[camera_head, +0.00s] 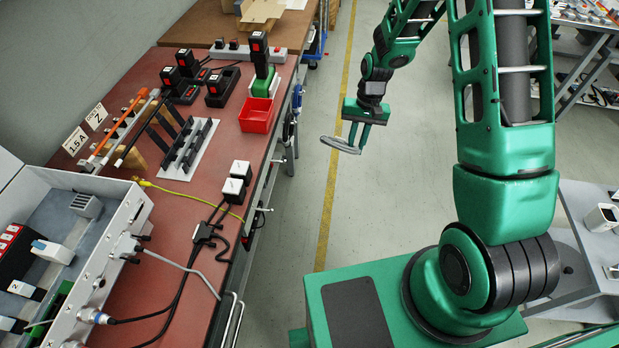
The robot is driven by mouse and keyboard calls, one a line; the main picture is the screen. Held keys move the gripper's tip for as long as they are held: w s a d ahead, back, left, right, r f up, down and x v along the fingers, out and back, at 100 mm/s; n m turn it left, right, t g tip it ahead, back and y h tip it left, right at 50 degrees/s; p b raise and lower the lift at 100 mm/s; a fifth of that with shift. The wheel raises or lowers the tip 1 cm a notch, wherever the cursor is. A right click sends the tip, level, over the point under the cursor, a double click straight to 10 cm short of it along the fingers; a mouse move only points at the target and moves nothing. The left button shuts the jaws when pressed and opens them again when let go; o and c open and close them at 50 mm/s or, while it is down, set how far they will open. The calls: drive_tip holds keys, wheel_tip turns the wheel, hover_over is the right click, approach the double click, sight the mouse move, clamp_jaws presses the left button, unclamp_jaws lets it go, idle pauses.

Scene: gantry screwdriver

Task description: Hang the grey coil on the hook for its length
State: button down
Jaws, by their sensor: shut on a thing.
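The grey coil (336,145) is a flat, pale grey ring, held roughly level in the air over the aisle. My gripper (358,145) points down and is shut on the coil's right side. The coil sticks out to the left of the fingers, apart from the bench. Along the bench's right edge, small light rods stick out, one at mid-length (278,161) and one nearer (265,210); they look like hooks. Length labels on them are not readable, so I cannot tell which hook matches the coil.
The red-topped bench (190,215) carries a red bin (256,115), black fixtures and an open control box (130,215). Blue coils (297,100) hang at its far right edge. The grey aisle floor (320,85) is clear between bench and arm. A grey table (590,240) stands at right.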

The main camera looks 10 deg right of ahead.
drive_tip(key=s+a+f+m+g+y, duration=0.1)
drive_tip(key=s+a+f+m+y, duration=0.35)
drive_tip(key=a+m, duration=0.4)
drive_tip(key=w+a+f+m+t+y, duration=0.1)
drive_tip(key=a+f+m+t+y, duration=0.1)
drive_tip(key=a+m, duration=0.6)
drive_tip(key=shift+a+t+y, duration=0.9)
drive_tip(key=shift+a+y, duration=0.05)
drive_tip(key=shift+a, duration=2.75)
drive_tip(key=shift+w, duration=0.1)
drive_tip(key=c, duration=1.6)
unclamp_jaws()
